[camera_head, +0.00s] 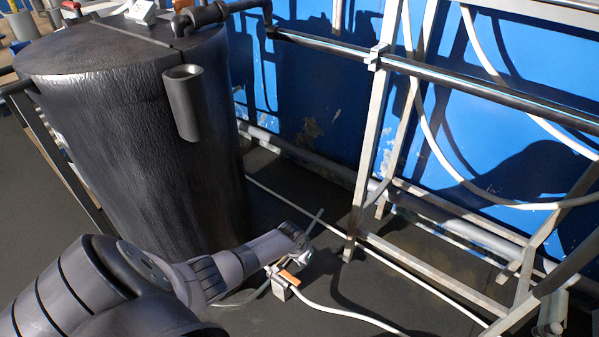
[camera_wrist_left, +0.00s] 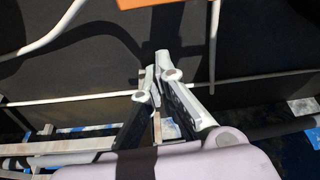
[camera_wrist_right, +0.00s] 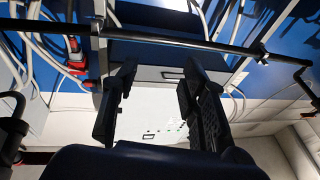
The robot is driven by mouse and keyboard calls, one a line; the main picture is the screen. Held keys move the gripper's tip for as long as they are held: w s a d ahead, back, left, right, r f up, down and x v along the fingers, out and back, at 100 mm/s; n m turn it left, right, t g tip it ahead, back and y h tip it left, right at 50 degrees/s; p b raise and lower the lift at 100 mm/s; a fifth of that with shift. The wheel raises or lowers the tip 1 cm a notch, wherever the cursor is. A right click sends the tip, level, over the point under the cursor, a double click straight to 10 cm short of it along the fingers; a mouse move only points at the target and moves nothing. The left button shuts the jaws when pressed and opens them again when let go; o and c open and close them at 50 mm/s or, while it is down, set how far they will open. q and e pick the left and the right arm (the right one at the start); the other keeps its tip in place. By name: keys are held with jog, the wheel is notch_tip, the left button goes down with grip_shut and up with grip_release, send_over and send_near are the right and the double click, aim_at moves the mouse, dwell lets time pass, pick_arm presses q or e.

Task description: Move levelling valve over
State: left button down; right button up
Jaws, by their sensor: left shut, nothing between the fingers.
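The levelling valve (camera_head: 284,281) is a small pale fitting with an orange handle, low near the floor in the head view. Pale hoses lead away from it. My left gripper (camera_head: 303,248) is just behind and above the valve, apart from it as far as I can tell. In the left wrist view the orange handle (camera_wrist_left: 160,3) is cut off at the top edge. The left gripper (camera_wrist_left: 160,75) there has its fingertips together and empty, pointing toward the dark floor. My right gripper (camera_wrist_right: 155,80) shows only in the right wrist view, with fingers spread and nothing between them.
A large black tank (camera_head: 130,150) stands at the left, close to my left arm. A pale metal frame (camera_head: 360,150) carries a long dark pipe (camera_head: 470,88) before the blue wall (camera_head: 510,70). White hoses loop through the frame. Dark floor around the valve is mostly clear.

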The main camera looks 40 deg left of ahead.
pick_arm(q)
jog(key=p+v, duration=0.4)
jog(key=v, duration=0.3)
pick_arm(e)
jog(key=s+d+f+g+h, duration=0.2)
jog(key=s+f+g, duration=0.2)
jog(key=f, duration=0.5)
jog(key=s+d+f+g+h, duration=0.1)
jog(key=s+d+f+g, duration=0.2)
jog(key=f+g, duration=0.5)
jog(key=shift+s+f+m+h, duration=0.3)
jog(key=shift+s+f+h, duration=0.1)
jog(key=shift+s+f, duration=0.3)
jog(key=shift+r, duration=0.1)
